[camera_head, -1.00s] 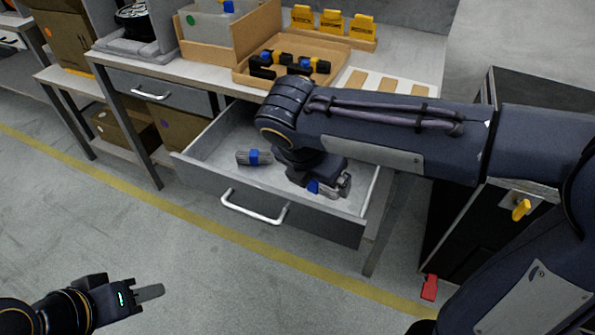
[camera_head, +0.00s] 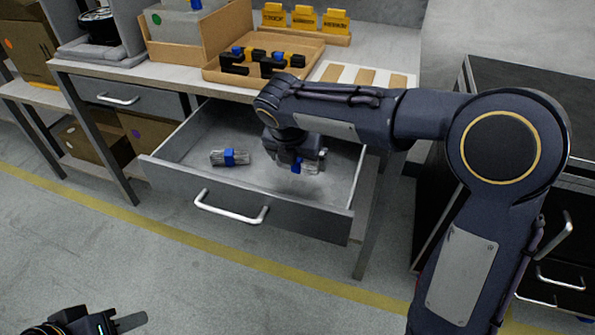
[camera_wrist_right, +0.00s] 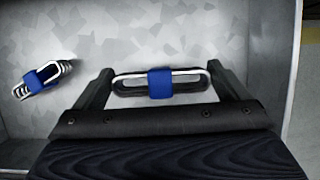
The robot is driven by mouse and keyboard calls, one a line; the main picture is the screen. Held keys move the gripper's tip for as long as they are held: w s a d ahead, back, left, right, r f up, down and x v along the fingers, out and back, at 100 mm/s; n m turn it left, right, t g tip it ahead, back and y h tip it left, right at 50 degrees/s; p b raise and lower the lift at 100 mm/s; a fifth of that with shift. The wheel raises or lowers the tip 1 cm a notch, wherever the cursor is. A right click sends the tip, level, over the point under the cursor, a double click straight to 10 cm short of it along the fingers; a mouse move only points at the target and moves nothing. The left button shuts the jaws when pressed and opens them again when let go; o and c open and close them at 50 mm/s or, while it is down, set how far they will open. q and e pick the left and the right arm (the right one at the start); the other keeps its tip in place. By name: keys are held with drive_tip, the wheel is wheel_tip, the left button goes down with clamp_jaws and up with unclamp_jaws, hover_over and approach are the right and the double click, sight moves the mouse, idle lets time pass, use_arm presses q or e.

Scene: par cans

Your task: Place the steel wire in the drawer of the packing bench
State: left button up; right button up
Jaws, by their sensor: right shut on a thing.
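The drawer (camera_head: 300,207) of the packing bench (camera_head: 395,50) is pulled open. My right gripper (camera_head: 300,168) is inside the drawer opening, pointing down. It is shut on a steel wire bundle with a blue band; in the right wrist view this steel wire (camera_wrist_right: 190,79) spans between the two fingers, over the drawer floor. I cannot tell whether it touches the floor. A second wire bundle (camera_head: 215,158) with a blue band lies on the drawer floor to the left; it also shows in the wrist view (camera_wrist_right: 24,90). My left gripper (camera_head: 130,321) is low at the left, over the floor, apparently empty.
On the bench stand a wooden tray (camera_head: 215,76) with black and blue items, yellow labelled blocks (camera_head: 305,18) and a cardboard box (camera_head: 155,50). A shut drawer (camera_head: 150,97) is at the left. A dark cabinet (camera_head: 480,75) stands at the right.

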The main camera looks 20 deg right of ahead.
sight(298, 168)
drive_tip(key=x, duration=0.1)
drive_tip(key=b+x, duration=0.1)
drive_tip(key=x, duration=0.2)
drive_tip(key=shift+s+a+f+b, duration=0.2)
drive_tip(key=shift+a+f+b, duration=0.05)
drive_tip(key=shift+a+b, duration=0.1)
drive_tip(key=shift+r, duration=0.1)
drive_tip(key=o, duration=0.6)
drive_tip(key=shift+o, duration=0.2)
drive_tip(key=p+v, duration=0.4)
drive_tip(key=v, duration=0.8)
